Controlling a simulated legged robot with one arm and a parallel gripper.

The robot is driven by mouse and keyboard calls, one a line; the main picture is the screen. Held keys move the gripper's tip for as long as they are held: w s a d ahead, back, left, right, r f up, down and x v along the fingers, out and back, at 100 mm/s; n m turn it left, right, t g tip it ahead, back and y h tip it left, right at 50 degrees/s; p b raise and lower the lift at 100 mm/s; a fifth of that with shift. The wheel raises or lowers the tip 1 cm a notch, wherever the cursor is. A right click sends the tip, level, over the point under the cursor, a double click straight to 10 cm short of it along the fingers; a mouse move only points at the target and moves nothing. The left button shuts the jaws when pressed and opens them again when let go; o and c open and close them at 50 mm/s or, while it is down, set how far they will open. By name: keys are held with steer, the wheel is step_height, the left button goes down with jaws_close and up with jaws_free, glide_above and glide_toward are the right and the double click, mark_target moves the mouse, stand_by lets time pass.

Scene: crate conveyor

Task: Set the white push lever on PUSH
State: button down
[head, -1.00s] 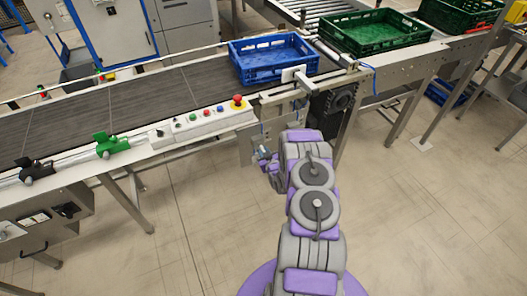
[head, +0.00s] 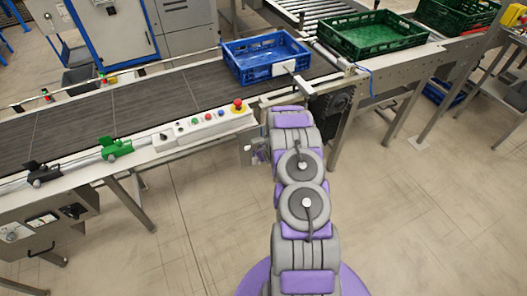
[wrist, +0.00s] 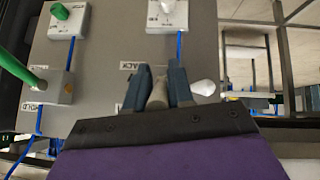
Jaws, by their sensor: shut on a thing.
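In the wrist view my gripper (wrist: 158,84) has its two dark blue fingers close around a narrow greyish piece (wrist: 157,96) in front of the grey lever panel (wrist: 105,45). The white rounded handle (wrist: 204,87) of the white push lever shows just right of the right finger. The greyish piece seems part of this lever, but the fingers and palm hide how they join. The label that the lever points at is hidden. In the head view my arm reaches to the conveyor's side; gripper and panel are mostly hidden there.

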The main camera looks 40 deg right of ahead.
steer(key=shift+w+d+r, duration=0.1)
steer(key=shift+w+r, duration=0.1)
steer(key=c, duration=1.1)
jaws_free()
steer(key=shift+f, duration=0.15)
steer(key=p+v, duration=0.1)
steer(key=v, duration=1.6)
steer(key=shift+s+d, duration=0.1)
